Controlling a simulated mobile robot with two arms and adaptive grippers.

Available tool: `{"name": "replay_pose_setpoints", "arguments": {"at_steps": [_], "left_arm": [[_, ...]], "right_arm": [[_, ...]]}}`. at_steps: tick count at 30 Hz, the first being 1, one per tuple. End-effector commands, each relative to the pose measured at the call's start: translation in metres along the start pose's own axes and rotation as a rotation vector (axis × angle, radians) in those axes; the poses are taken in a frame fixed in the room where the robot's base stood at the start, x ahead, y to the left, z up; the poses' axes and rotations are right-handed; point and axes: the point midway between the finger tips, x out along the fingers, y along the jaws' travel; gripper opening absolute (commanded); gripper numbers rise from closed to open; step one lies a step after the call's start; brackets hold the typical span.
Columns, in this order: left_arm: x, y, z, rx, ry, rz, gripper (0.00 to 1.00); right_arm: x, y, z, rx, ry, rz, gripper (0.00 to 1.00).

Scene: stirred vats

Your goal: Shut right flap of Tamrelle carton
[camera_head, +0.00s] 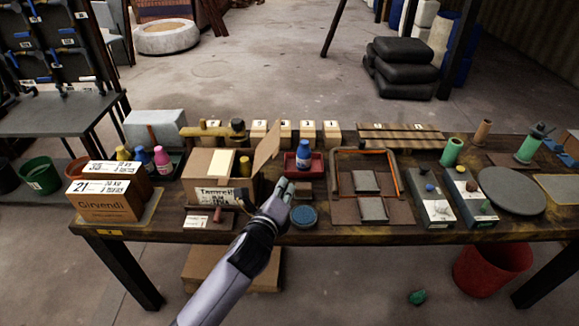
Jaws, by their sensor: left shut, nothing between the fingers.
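The Tamrelle carton (212,191), a brown box with a white label, stands on the table left of centre. Its right flap (267,147) stands up, tilted outward to the right. The top looks partly covered on the left, with a pale strip and a small yellow patch showing. My left gripper (286,185) is shut and empty, to the right of the carton and below the raised flap in the picture. It appears apart from the flap. My forearm hides part of the table front. My right gripper is not in view.
A red tray (290,172) with a blue bottle (304,154) stands just right of the flap. A round blue lid-like disc (303,216) lies beside my gripper. Girvendi boxes (104,206) stand left of the carton. An orange-edged frame (365,153) is further right.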

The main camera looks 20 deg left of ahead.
Motion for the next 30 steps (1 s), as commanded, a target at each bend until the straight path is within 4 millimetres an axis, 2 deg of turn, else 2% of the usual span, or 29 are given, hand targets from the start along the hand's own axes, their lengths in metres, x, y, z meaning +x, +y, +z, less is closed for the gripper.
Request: {"name": "replay_pose_setpoints", "arguments": {"at_steps": [5, 12, 15, 18, 21, 30], "left_arm": [[0.033, -0.002, 0.001, -0.003, -0.001, 0.0, 0.0], [0.076, -0.001, 0.0, -0.006, 0.001, 0.001, 0.0], [0.088, -0.002, 0.003, -0.005, 0.0, 0.001, 0.0], [0.079, -0.003, 0.022, -0.002, 0.0, 0.0, 0.0], [0.076, -0.002, 0.031, -0.003, 0.001, 0.0, 0.0], [0.073, 0.0, 0.037, -0.004, 0.002, -0.001, 0.0]], "right_arm": [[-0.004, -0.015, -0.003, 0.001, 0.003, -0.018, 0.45], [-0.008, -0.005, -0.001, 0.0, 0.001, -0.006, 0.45], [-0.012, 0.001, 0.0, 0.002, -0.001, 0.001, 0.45], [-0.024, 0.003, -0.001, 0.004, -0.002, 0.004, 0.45], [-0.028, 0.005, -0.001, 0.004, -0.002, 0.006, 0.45], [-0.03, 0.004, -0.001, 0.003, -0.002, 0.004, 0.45]]}}
